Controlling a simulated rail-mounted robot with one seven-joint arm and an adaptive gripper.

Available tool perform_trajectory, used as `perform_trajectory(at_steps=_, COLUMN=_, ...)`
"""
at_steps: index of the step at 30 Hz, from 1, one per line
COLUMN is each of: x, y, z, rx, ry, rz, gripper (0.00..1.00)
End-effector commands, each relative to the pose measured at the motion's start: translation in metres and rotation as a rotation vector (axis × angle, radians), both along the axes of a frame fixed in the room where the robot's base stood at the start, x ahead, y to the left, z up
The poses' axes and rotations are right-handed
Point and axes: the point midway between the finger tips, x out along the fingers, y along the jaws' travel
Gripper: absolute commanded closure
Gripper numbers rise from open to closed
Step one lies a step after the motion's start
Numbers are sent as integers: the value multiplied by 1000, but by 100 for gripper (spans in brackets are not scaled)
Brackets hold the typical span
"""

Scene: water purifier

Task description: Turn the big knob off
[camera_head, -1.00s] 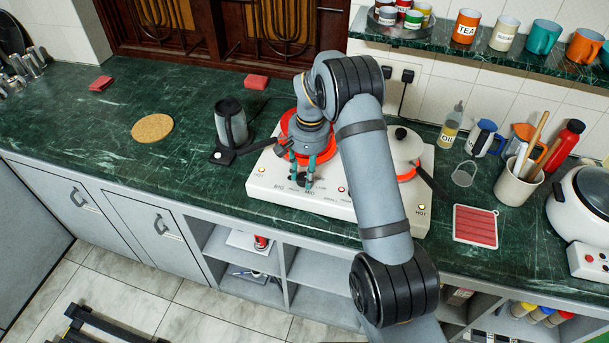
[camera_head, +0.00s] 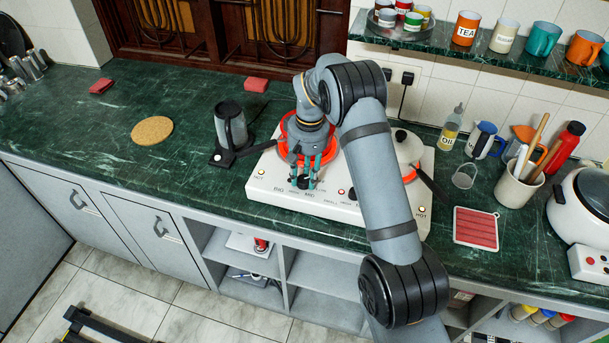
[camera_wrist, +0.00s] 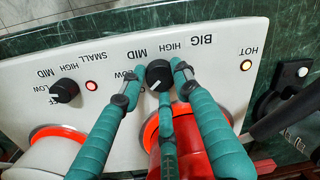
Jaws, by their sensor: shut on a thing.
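The white stove (camera_head: 268,190) stands on the green counter. Its big knob (camera_wrist: 159,73) is black with a white pointer mark and sits beside the BIG lettering in the wrist view. The pointer faces down and slightly left in that view. My gripper (camera_wrist: 160,68) has its teal fingers around this knob, with fingertips on both sides and a third finger below. In the head view, my gripper (camera_head: 304,182) is at the stove's front panel and its fingers partly hide the knob. The small knob (camera_wrist: 64,91) is free.
A red pan (camera_wrist: 155,128) is behind the big knob. A white pot (camera_head: 404,146) with a dark handle (camera_head: 430,182) stands at the stove's right. A dark kettle (camera_head: 231,125) stands close to its left. A red-striped mat (camera_head: 475,227) lies right of the stove.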

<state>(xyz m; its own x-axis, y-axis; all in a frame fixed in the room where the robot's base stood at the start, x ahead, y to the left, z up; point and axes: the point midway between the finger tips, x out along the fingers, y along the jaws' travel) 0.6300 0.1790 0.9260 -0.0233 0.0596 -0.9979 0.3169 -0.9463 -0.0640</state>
Motion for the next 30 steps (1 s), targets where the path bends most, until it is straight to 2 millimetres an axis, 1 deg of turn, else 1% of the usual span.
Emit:
perform_trajectory(at_steps=1, x=6, y=0, z=4, rx=2, ry=-20, rz=6, gripper=95)
perform_trajectory(at_steps=7, x=6, y=1, z=4, rx=2, ry=-20, rz=6, gripper=95)
perform_trajectory(at_steps=8, x=6, y=1, z=4, rx=2, ry=-20, rz=6, gripper=67)
perform_trajectory(at_steps=16, x=3, y=1, z=2, rx=2, ry=-11, rz=3, gripper=51)
perform_trajectory(at_steps=17, x=3, y=1, z=2, rx=1, ry=-10, rz=2, gripper=50)
perform_trajectory(at_steps=26, x=2, y=1, z=3, rx=1, ry=-7, rz=2, gripper=50)
perform_trajectory(at_steps=30, x=3, y=0, z=17, rx=2, ry=-10, rz=0, gripper=50)
